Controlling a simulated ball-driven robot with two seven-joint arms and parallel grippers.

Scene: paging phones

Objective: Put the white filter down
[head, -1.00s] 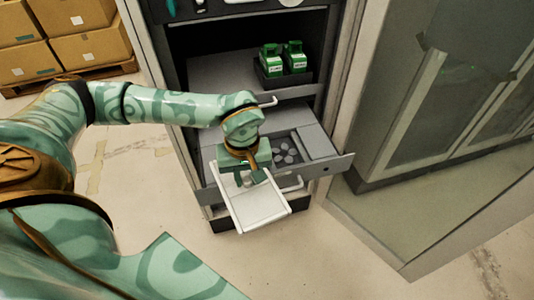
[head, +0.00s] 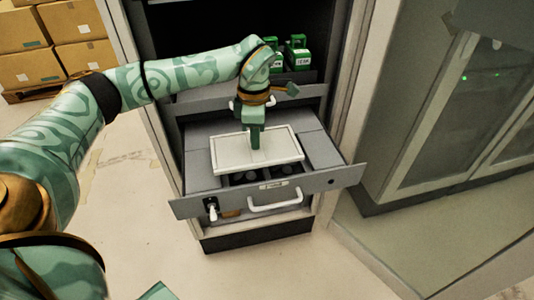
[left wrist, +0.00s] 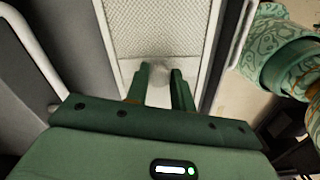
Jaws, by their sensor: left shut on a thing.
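The white filter (head: 232,155) is a flat, light rectangular panel with a raised rim. In the head view it is over the open grey drawer (head: 190,165), covering part of its inside. I cannot tell whether it touches the drawer. My left gripper (head: 254,145) is above the filter and shut on its middle part. In the left wrist view the filter (left wrist: 165,30) shows a meshed face inside a white frame, with the two green fingers (left wrist: 160,85) on either side of a pale part of it. My right gripper is not in view.
Dark round items show in the drawer below the filter. A glass-doored cabinet (head: 450,110) is at right, cardboard boxes (head: 75,30) at back left.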

